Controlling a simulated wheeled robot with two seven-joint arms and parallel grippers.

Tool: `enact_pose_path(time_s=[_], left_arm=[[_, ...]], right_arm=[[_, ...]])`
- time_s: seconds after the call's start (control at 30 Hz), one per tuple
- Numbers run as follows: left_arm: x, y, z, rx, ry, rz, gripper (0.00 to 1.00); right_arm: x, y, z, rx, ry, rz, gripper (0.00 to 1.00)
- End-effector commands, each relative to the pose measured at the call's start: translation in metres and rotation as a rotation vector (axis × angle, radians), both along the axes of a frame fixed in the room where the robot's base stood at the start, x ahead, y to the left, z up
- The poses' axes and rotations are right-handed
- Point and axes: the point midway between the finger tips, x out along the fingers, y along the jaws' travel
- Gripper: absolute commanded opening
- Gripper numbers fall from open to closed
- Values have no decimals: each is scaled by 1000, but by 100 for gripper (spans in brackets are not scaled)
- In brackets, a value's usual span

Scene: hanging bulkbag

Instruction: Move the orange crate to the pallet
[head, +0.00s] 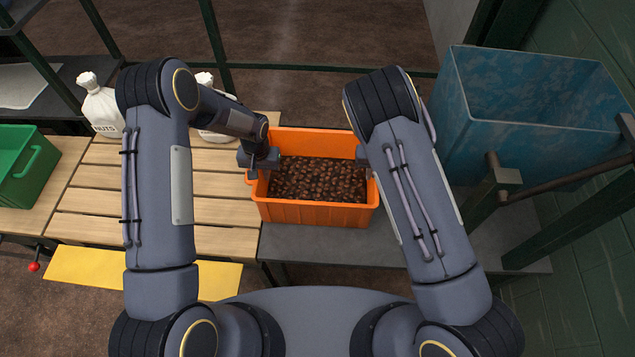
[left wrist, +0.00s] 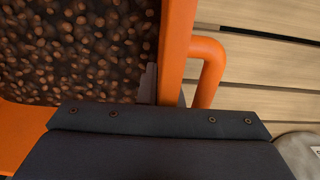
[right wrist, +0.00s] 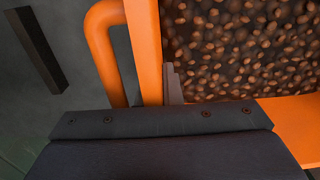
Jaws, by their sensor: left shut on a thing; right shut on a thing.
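The orange crate (head: 318,214), filled with brown nuts, stands at the middle of the head view, over the seam between the slatted wooden surface (head: 215,212) and a grey surface. My left gripper (head: 262,172) is shut on the crate's left wall; the left wrist view shows the wall (left wrist: 175,50) and its side handle. My right gripper is shut on the right wall, largely hidden behind my right forearm in the head view; the right wrist view shows that wall (right wrist: 143,45) with a finger (right wrist: 174,85) inside it. I cannot tell whether the crate is lifted.
A green crate (head: 28,172) stands at the far left. A large blue bin (head: 530,120) and dark metal frame posts are at the right. The grey surface (head: 330,246) shows clear in front of the orange crate.

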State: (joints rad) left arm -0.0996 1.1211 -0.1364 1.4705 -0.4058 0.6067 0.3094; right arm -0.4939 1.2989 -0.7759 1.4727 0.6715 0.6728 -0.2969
Motion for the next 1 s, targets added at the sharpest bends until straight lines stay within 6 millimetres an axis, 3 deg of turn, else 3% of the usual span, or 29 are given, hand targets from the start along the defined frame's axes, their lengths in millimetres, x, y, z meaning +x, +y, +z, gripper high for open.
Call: enact_pose_path(time_s=[0.53, 1.0], left_arm=[[1, 0, 7, 0, -3, 0, 0], [1, 0, 49, 0, -2, 0, 0]], right_arm=[[1, 0, 7, 1, -3, 0, 0], [1, 0, 49, 0, -2, 0, 0]])
